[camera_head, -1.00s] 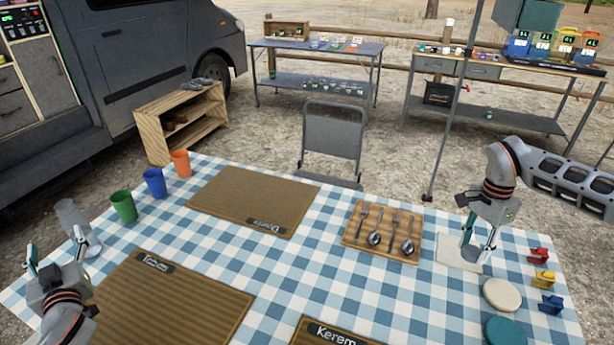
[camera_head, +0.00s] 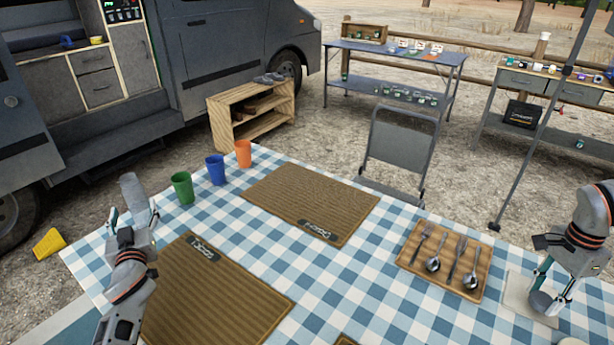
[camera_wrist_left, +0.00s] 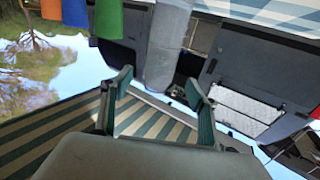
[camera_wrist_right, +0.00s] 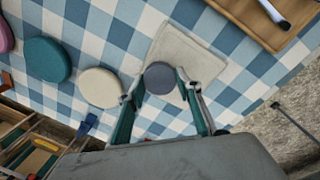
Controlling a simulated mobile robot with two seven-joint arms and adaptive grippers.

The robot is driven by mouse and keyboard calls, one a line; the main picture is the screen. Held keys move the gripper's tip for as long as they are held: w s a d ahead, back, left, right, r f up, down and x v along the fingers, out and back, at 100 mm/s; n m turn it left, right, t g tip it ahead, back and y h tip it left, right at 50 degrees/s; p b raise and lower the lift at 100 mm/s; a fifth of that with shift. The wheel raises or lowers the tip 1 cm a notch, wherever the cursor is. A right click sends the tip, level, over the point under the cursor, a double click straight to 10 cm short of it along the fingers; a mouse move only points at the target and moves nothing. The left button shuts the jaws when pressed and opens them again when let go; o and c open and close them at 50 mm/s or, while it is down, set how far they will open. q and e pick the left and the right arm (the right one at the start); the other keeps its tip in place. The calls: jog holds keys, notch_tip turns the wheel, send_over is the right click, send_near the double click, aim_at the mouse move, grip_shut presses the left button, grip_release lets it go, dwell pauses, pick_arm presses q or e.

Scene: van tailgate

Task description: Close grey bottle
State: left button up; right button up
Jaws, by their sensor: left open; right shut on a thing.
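In the left wrist view the bottle (camera_wrist_left: 168,45) shows between and beyond the open fingers (camera_wrist_left: 158,92); contact cannot be told. My right gripper (camera_head: 552,285) is shut on a round dark grey lid (camera_head: 541,301) at the table's right side. The right wrist view shows the lid (camera_wrist_right: 160,78) between the fingertips, over a pale square cloth (camera_wrist_right: 187,55).
Green (camera_head: 181,188), blue (camera_head: 214,170) and orange (camera_head: 243,153) cups stand in a row to the right of the bottle. Woven placemats (camera_head: 310,204) and a cutlery board (camera_head: 442,262) lie on the table. Cream (camera_wrist_right: 100,87) and teal (camera_wrist_right: 47,60) discs lie near the cloth.

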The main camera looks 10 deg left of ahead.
aim_at(134, 201)
pick_arm(q)
jog(key=shift+x, duration=1.2)
jog(key=shift+w, duration=0.1)
jog(key=x, duration=0.5)
jog(key=shift+r, duration=0.1)
jog(key=c, duration=1.4)
